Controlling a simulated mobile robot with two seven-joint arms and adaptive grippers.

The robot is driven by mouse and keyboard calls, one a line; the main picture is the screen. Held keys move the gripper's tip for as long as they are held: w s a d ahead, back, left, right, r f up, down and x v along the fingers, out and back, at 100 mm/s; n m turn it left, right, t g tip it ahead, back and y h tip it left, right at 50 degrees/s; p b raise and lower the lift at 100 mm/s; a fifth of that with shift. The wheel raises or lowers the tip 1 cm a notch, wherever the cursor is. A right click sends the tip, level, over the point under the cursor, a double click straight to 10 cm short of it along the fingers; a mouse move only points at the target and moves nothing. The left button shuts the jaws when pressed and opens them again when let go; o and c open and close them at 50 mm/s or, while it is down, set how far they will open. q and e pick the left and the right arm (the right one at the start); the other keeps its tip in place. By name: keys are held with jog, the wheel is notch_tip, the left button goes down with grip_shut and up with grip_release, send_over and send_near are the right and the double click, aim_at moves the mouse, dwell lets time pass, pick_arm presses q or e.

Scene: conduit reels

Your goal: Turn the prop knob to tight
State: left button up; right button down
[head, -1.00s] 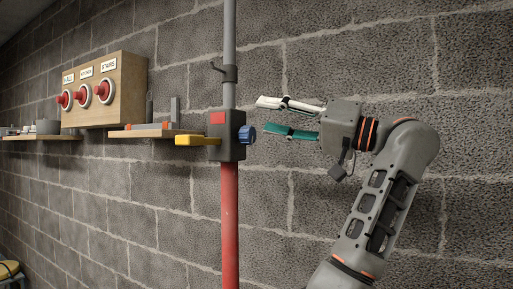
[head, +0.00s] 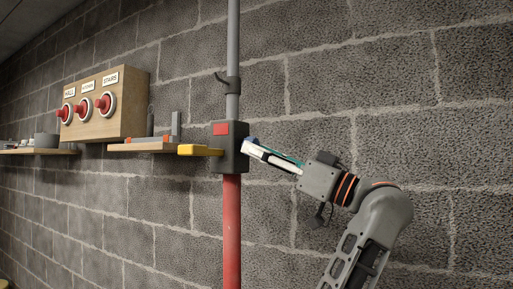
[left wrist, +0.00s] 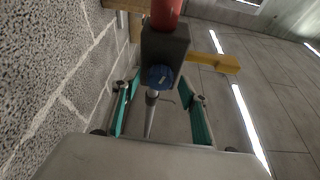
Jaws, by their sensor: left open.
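The prop is a pole with a grey upper tube (head: 233,50) and a red lower tube (head: 232,230). A dark block (head: 236,160) joins them and bears a yellow lever (head: 200,150) on its left. The blue knob (left wrist: 160,77) faces the left wrist camera, between the two green-padded fingers. In the head view the left gripper (head: 257,146) is at the block's right side, fingers pointing at it and mostly hiding the knob. The left gripper is open. I cannot tell whether a finger touches the knob. The right gripper is not in view.
A wooden box (head: 125,118) with red-and-white reels labelled with HALL and STAIRS is on the wall at left. Small shelves (head: 145,147) hold odds and ends below it. The block wall (head: 390,100) runs close behind the prop. The wall at right is bare.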

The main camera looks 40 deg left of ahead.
pick_arm(q)
jog(key=shift+x, duration=0.8)
jog(key=c, duration=1.1)
jog(key=shift+d+m, duration=0.1)
jog(key=shift+m, duration=0.3)
jog(key=shift+s+r+m+t+h+b, duration=0.15)
jog(key=shift+m+t, duration=0.7)
jog(key=shift+m, duration=0.6)
jog(key=shift+f+m+t+h+b, duration=0.15)
jog(key=shift+m+t, duration=0.75)
jog(key=shift+m, duration=0.6)
jog(key=shift+s+r+m+t+b, duration=0.15)
jog(key=shift+m+t, duration=0.7)
jog(key=shift+m, duration=0.6)
